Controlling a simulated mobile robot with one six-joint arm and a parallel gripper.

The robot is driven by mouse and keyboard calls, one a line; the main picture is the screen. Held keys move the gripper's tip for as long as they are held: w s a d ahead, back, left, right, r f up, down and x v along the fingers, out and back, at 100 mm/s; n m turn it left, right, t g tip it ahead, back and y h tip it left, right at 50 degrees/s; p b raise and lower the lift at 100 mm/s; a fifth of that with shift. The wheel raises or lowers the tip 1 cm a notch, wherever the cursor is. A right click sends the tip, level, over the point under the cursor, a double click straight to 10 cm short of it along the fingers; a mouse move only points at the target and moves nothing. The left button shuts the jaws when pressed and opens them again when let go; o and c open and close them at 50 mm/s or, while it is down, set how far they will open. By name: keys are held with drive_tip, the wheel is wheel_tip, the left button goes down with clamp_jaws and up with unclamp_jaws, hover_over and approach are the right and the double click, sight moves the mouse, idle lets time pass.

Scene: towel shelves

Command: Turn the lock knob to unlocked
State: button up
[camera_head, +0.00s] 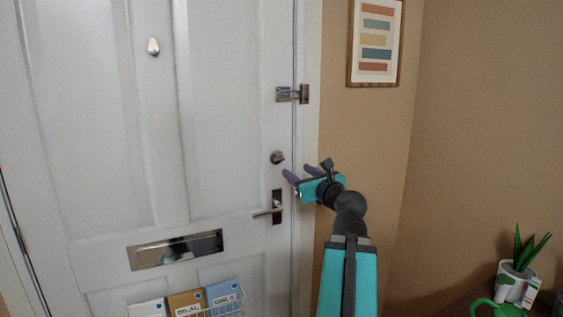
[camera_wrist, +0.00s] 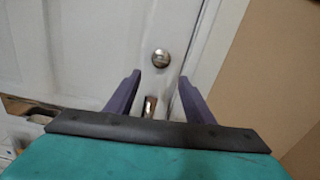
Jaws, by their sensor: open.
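The lock knob (camera_head: 277,157) is a small round metal knob on the white door (camera_head: 95,120), above the lever handle (camera_head: 276,208). In the wrist view the knob (camera_wrist: 161,58) sits ahead of my fingertips, roughly between their lines, apart from them. Which way the knob is turned is too small to tell. My gripper (camera_head: 296,173) is open and empty, just right of and slightly below the knob in the head view. In the wrist view its two purple fingers (camera_wrist: 159,79) stand apart, with the lever handle's plate (camera_wrist: 150,105) partly hidden behind it.
A latch (camera_head: 291,95) is on the door edge above the knob. A mail slot (camera_head: 176,249) and a wire rack with envelopes (camera_head: 225,298) are lower on the door. A framed picture (camera_head: 375,41) hangs on the right wall. A potted plant (camera_head: 517,280) stands at lower right.

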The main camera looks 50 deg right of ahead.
sight(280, 160)
drive_tip(key=shift+w+d, duration=0.1)
drive_tip(key=shift+d, duration=0.05)
drive_tip(key=p+x, duration=0.3)
drive_tip(key=shift+r, duration=0.1)
drive_tip(key=p, duration=0.3)
drive_tip(key=w+p, duration=0.1)
drive_tip(key=p, duration=0.2)
drive_tip(key=shift+w+d+r, duration=0.1)
drive_tip(key=shift+d, duration=0.15)
idle(0.3)
drive_tip(key=w+p, duration=0.1)
drive_tip(key=p, duration=0.5)
drive_tip(key=shift+d, duration=0.15)
drive_tip(key=shift+f+p+x, duration=0.1)
drive_tip(key=shift+p+x, duration=0.35)
drive_tip(key=shift+x, duration=1.6)
drive_tip(key=shift+f+p+x, duration=0.15)
drive_tip(key=shift+p+x, duration=0.3)
drive_tip(key=shift+x, duration=1.6)
drive_tip(key=shift+d, duration=0.1)
drive_tip(key=shift+c, duration=0.3)
drive_tip(key=c, duration=1)
